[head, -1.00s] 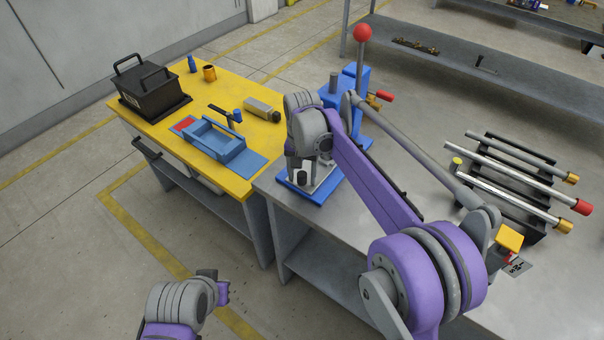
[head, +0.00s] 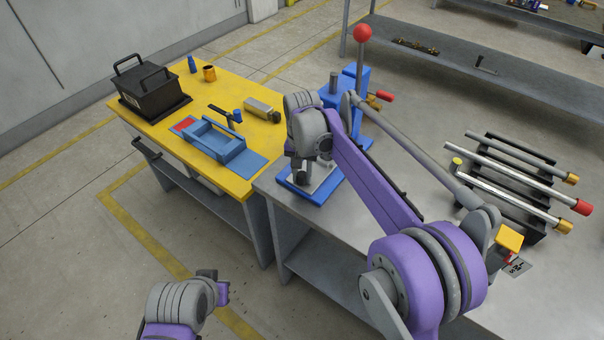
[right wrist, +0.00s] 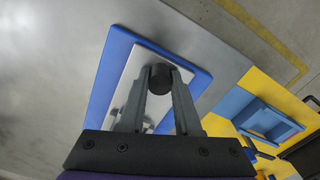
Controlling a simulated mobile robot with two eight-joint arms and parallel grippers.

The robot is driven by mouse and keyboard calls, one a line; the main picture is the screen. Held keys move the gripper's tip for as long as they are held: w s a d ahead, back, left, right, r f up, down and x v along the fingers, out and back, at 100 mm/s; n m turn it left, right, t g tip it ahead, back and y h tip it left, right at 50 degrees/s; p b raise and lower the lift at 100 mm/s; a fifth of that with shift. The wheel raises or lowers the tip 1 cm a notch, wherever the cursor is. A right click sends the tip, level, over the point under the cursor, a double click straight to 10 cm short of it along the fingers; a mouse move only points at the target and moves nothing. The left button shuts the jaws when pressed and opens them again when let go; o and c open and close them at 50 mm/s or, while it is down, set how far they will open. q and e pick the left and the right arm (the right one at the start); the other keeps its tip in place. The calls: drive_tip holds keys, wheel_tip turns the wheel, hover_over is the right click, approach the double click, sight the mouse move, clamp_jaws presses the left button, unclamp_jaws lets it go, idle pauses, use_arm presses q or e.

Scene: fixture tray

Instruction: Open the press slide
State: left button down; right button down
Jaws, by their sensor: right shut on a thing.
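The press (head: 362,80) is blue with a red ball on its lever, and it stands on the grey bench. At its front is a blue base (head: 313,197) with a silver slide plate (head: 327,181). A black round knob stands up from the plate, and it shows clearly in the right wrist view (right wrist: 160,80). My right gripper (head: 301,176) points down over the plate and is shut on this knob, with a finger on each side. My left gripper (head: 221,289) is low over the floor, away from the benches, and its fingers cannot be made out.
A yellow table (head: 163,116) adjoins the bench at left, with a blue fixture tray (head: 216,142), a black box (head: 150,90) and small parts. A rack of metal rods (head: 510,170) is on the bench at right. My right arm spans the bench front.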

idle(0.8)
drive_tip(key=s+a, duration=0.2)
drive_tip(key=s+a+b, duration=0.1)
drive_tip(key=s+a, duration=0.1)
drive_tip(key=s, duration=0.1)
drive_tip(key=s+a, duration=0.2)
drive_tip(key=s, duration=0.1)
drive_tip(key=shift+s+a, duration=0.1)
drive_tip(key=shift+s, duration=0.15)
drive_tip(key=c, duration=0.6)
unclamp_jaws()
wheel_tip(320, 180, up, 11)
drive_tip(key=shift+f, duration=0.1)
drive_tip(key=s+d+f+n+t+p, duration=0.1)
drive_tip(key=s+d, duration=0.2)
drive_tip(key=d, duration=0.4)
drive_tip(key=s+d+f+t, duration=0.1)
drive_tip(key=s+d, duration=0.3)
drive_tip(key=d, duration=0.3)
drive_tip(key=s+d+f+n+t+p, duration=0.1)
drive_tip(key=s+d+f+t, duration=0.2)
drive_tip(key=s+d+f, duration=0.6)
drive_tip(key=s+d, duration=0.1)
drive_tip(key=s, duration=0.3)
drive_tip(key=shift+s+d+f+n, duration=0.15)
drive_tip(key=shift+f+n, duration=0.15)
drive_tip(key=shift+f, duration=0.1)
